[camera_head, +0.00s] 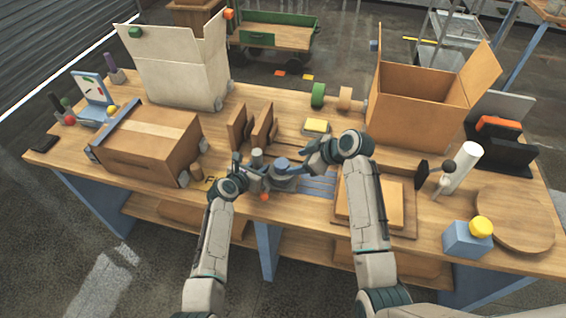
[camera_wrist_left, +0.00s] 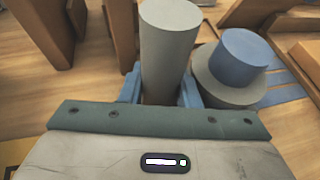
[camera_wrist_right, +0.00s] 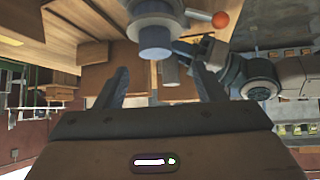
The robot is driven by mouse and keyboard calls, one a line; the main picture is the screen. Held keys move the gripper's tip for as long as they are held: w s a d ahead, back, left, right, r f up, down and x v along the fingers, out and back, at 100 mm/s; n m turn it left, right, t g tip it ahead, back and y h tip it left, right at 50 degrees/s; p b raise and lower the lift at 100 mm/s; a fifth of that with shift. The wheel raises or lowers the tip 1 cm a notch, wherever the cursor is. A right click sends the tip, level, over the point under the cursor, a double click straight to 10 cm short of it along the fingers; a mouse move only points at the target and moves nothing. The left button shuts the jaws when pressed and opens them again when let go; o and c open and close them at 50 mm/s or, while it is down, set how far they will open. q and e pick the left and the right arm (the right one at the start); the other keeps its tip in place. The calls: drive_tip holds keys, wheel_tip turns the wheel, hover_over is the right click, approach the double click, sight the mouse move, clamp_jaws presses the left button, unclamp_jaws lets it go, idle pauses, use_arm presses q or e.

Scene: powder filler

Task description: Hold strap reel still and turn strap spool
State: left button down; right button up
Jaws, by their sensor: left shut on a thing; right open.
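The strap reel (camera_head: 283,181) is a grey device near the table's front edge. Its upright grey post (camera_wrist_left: 168,50) stands between my left gripper's fingers (camera_wrist_left: 160,90), which are shut on it. The strap spool, a blue round knob (camera_head: 283,163) on a grey collar, stands just right of the post; it also shows in the left wrist view (camera_wrist_left: 238,50). My right gripper (camera_head: 309,160) is open and empty, just right of the spool. In the right wrist view the spool (camera_wrist_right: 155,42) appears beyond the open fingers (camera_wrist_right: 160,85), apart from them.
An orange ball (camera_head: 264,197) is at the reel's front. Brown upright panels (camera_head: 262,126) stand behind it. A brown carton (camera_head: 150,140) lies left, an open box (camera_head: 420,105) stands back right, and a wooden tray (camera_head: 408,232) is close on the right. A yellow-topped block (camera_head: 317,127) lies behind.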

sight(286, 167)
drive_tip(key=s+d+f+m+t+y, duration=0.1)
drive_tip(key=s+d+f+t+y, duration=0.1)
drive_tip(key=d+t+y, duration=0.15)
drive_tip(key=shift+g+h, duration=0.25)
drive_tip(key=x, duration=1.1)
drive_tip(key=shift+a+f, duration=0.15)
drive_tip(key=shift+a, duration=0.15)
drive_tip(key=c, duration=1)
drive_tip(key=shift+o, duration=0.2)
drive_tip(key=shift+m+t+h, duration=1.4)
drive_tip(key=shift+m+h, duration=0.1)
drive_tip(key=shift+m, duration=0.2)
